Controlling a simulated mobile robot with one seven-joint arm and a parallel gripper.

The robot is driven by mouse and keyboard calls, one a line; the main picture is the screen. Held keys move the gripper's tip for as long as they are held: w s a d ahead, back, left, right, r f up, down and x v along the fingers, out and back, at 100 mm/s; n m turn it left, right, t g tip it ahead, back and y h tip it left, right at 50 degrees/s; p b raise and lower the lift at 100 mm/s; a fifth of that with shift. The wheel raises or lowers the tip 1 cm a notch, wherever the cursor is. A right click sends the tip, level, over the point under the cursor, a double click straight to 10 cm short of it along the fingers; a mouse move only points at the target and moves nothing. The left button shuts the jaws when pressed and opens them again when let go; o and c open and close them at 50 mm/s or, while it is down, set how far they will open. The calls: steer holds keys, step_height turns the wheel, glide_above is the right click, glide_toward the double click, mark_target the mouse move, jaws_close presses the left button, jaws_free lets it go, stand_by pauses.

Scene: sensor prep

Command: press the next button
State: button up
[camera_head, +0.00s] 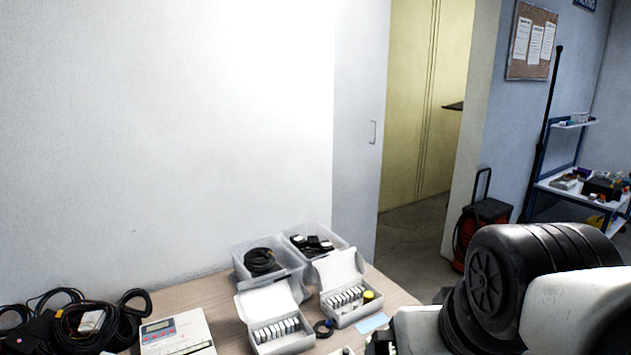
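A white box-shaped device (176,334) with a small grey display and a few coloured marks on its top lies on the wooden table at the bottom left. Its lower edge is cut off by the frame, and its buttons are too small to read. My arm enters from the lower right, with its white and black links in front of the table's right end. The fingers of my gripper do not show, and the arm's end runs off the bottom edge, well to the right of the device.
Black coiled cables (85,322) lie left of the device. Two open white boxes (268,311) (342,285) with rows of small items stand to its right, with clear plastic bins (268,272) behind. A black ring (323,329) and a blue card (372,322) lie near the boxes.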

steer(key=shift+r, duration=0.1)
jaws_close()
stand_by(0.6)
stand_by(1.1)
